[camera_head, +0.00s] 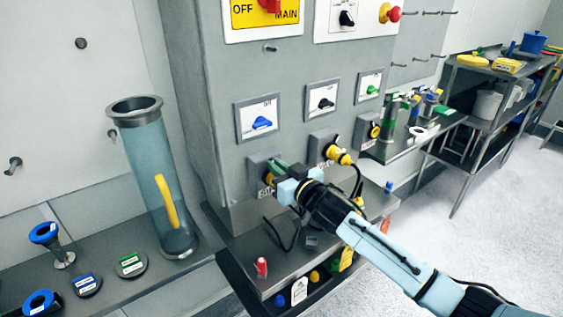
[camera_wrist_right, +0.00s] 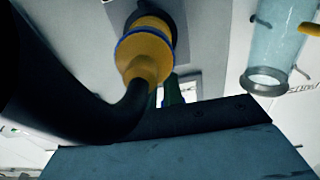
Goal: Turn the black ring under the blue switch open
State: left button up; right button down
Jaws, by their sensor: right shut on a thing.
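The blue switch (camera_head: 262,123) sits on a white label plate on the grey cabinet. Below it is a socket plate (camera_head: 256,163) with a yellow plug (camera_head: 269,179); the plug shows large in the right wrist view (camera_wrist_right: 142,58), with a blue band and a black cable. A dark ring (camera_wrist_right: 178,20) shows behind the plug at the wall. My right gripper (camera_head: 277,170) is at this socket, its green fingers (camera_wrist_right: 170,92) reaching behind the plug. It is shut on the black ring, though the plug hides the contact. My left gripper is out of view.
Black (camera_head: 323,104) and green (camera_head: 372,89) switches sit to the right, with another yellow plug (camera_head: 341,156) below the black one. A clear tube (camera_head: 150,175) stands left on a metal shelf. A loose black cable hangs below my gripper.

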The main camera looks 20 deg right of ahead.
jog(key=n, duration=0.1)
jog(key=a+n, duration=0.1)
jog(key=shift+s+n+p, duration=0.2)
jog(key=shift+n+p, duration=0.15)
jog(key=shift+n, duration=0.05)
jog(key=shift+s+a+f+n, duration=0.15)
jog(key=shift+a+n, duration=0.15)
jog(key=shift+n, duration=0.55)
jog(key=shift+s+a+f+n, duration=0.1)
jog(key=shift+a+n, duration=0.15)
jog(key=shift+n, duration=0.6)
jog(key=c, duration=1.5)
grip_release()
jog(key=v, duration=1.3)
jog(key=shift+s+b, duration=0.15)
jog(key=shift+b, duration=0.25)
